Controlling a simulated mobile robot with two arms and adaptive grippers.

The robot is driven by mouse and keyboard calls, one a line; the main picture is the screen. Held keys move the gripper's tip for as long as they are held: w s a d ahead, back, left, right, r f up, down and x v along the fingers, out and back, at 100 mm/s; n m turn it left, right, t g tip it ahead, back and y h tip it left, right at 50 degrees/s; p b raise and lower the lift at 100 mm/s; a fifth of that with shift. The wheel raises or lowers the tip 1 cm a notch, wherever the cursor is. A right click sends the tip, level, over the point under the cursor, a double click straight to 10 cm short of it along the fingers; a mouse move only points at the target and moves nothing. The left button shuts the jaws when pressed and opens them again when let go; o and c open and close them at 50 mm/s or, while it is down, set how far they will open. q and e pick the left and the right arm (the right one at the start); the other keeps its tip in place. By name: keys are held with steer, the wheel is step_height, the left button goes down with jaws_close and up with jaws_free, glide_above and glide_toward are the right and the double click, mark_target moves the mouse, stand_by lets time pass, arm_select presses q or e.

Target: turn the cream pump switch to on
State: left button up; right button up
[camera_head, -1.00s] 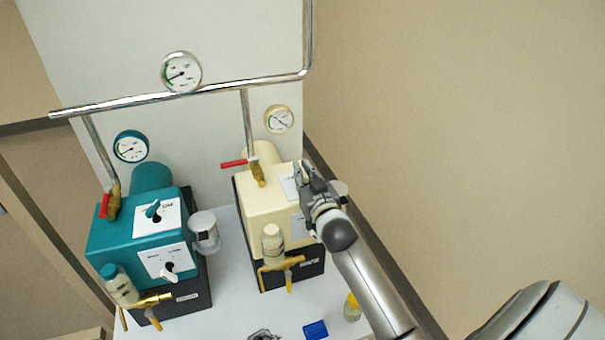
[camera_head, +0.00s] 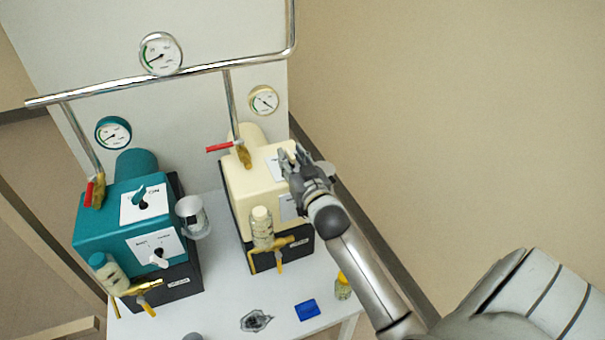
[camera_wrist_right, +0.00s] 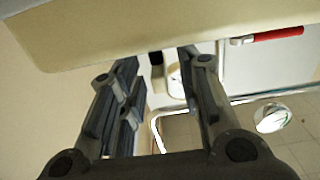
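The cream pump (camera_head: 248,188) stands on the right of the bench, on a black base. A white switch plate (camera_head: 273,168) on its top is partly covered by my right gripper (camera_head: 289,162). A small pale piece shows between the fingertips; I cannot tell if it is the switch handle. The switch's setting is hidden. In the right wrist view the fingers (camera_wrist_right: 158,70) stand apart, close beside the pump's cream body (camera_wrist_right: 130,25), with no clear hold on anything. My left gripper is not in view.
A teal pump (camera_head: 105,222) with its own switches stands to the left. Pipes (camera_head: 190,78), gauges and a red-handled valve (camera_head: 220,147) rise behind. A capped bottle (camera_head: 262,228) and brass tap are at the cream pump's front. A blue item (camera_head: 307,310) lies on the bench (camera_head: 225,290).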

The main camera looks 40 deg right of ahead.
steer(key=v, duration=1)
steer(key=shift+d, duration=0.1)
